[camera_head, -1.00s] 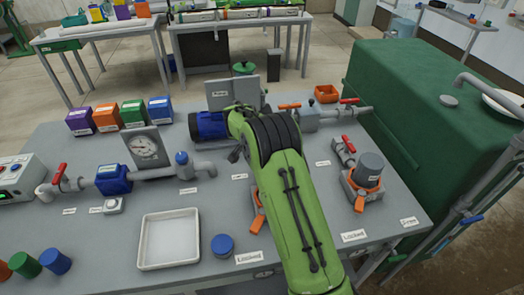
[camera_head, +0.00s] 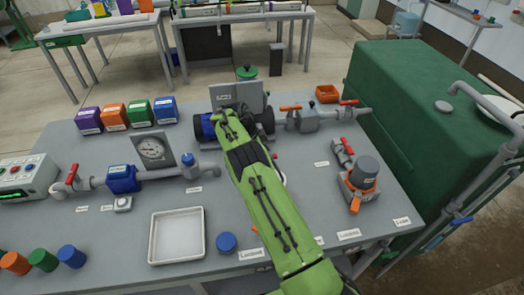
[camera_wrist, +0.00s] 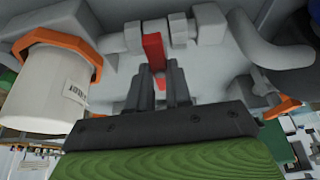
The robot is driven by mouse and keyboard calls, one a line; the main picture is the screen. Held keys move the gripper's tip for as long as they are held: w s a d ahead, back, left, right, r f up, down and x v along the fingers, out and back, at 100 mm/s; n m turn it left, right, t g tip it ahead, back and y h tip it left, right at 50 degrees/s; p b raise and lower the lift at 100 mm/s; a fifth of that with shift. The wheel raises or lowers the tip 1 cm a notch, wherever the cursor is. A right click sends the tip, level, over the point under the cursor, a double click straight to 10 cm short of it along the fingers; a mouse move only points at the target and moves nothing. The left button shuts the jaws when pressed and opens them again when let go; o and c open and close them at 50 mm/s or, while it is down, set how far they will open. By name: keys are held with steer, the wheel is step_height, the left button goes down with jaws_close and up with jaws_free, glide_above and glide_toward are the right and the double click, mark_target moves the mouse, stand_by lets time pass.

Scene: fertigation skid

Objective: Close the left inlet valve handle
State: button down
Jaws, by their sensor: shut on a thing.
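In the wrist view my gripper (camera_wrist: 167,82) is shut on a red valve handle (camera_wrist: 153,50), whose upper part shows beyond the fingertips. Grey pipe fittings (camera_wrist: 179,28) surround this handle. A pale canister (camera_wrist: 50,85) with an orange clamp ring stands to the left of the fingers. In the head view my green arm covers my gripper, this valve and most of the left filter spot. The matching right filter (camera_head: 366,172) is in plain view, with its own red handle (camera_head: 346,146) and an orange lever (camera_head: 355,204).
A white tray (camera_head: 151,238) and a blue cap (camera_head: 226,242) lie left of my arm on the grey bench (camera_head: 110,222). A gauge (camera_head: 153,150) and pipework stand at the left. A green tank (camera_head: 410,80) borders the bench at the right.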

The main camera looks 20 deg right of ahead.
steer(key=shift+m, duration=0.3)
steer(key=c, duration=1)
jaws_free()
steer(key=shift+c, duration=0.2)
steer(key=p+v, duration=0.7)
steer(key=v, duration=0.9)
steer(key=shift+w+d, duration=0.15)
steer(key=shift+f, duration=0.1)
